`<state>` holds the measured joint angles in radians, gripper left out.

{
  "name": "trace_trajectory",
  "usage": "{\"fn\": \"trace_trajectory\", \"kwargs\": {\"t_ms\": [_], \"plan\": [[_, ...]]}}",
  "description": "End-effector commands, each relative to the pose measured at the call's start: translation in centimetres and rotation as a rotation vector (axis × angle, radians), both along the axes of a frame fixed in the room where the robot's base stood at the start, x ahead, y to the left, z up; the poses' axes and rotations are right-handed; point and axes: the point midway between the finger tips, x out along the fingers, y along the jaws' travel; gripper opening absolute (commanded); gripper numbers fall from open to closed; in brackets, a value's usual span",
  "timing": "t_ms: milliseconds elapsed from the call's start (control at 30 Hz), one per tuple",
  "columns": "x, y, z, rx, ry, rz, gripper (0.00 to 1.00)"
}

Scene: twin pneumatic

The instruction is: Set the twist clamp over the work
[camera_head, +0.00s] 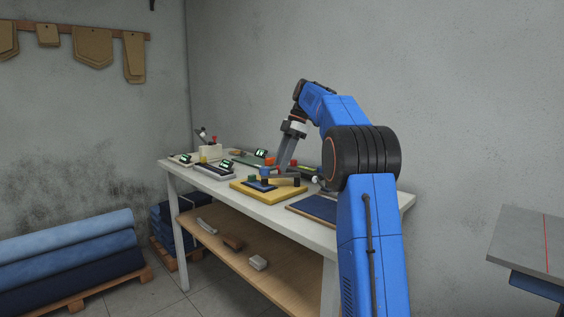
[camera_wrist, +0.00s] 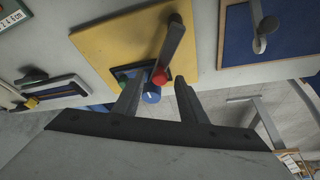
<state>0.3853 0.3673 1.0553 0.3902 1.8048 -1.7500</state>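The twist clamp sits on a yellow base (camera_head: 290,191), also seen in the wrist view (camera_wrist: 105,35). Its grey bar (camera_wrist: 172,44) has a red end (camera_wrist: 160,76), which appears close to the edge of a dark blue square of work (camera_wrist: 146,73). Whether the end touches the work, I cannot tell. A blue cylinder (camera_wrist: 151,94) and a green knob (camera_wrist: 122,77) stand beside it. My gripper (camera_wrist: 161,77) is open, its two fingers apart on either side of the red end and blue cylinder. In the head view my gripper (camera_head: 282,168) points down over the base.
A blue panel (camera_head: 318,207) lies right of the yellow base; a metal handle (camera_wrist: 262,30) shows near it. Left are a grey device (camera_head: 214,171) and small units with lit displays. The white table (camera_head: 205,182) is crowded; a shelf below holds a few objects.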

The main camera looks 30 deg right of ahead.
Motion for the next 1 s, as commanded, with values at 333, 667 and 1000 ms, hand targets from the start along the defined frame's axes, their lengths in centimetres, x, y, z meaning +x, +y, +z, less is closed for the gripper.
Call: {"fn": "trace_trajectory", "kwargs": {"t_ms": [333,667,1000], "plan": [[0.0,-0.9,2.1,0.0,-0.003,0.0,0.38],[-0.2,-2.5,5.9,0.0,-0.001,0.0,0.38],[-0.4,-2.9,6.9,0.0,0.0,0.0,0.38]]}}
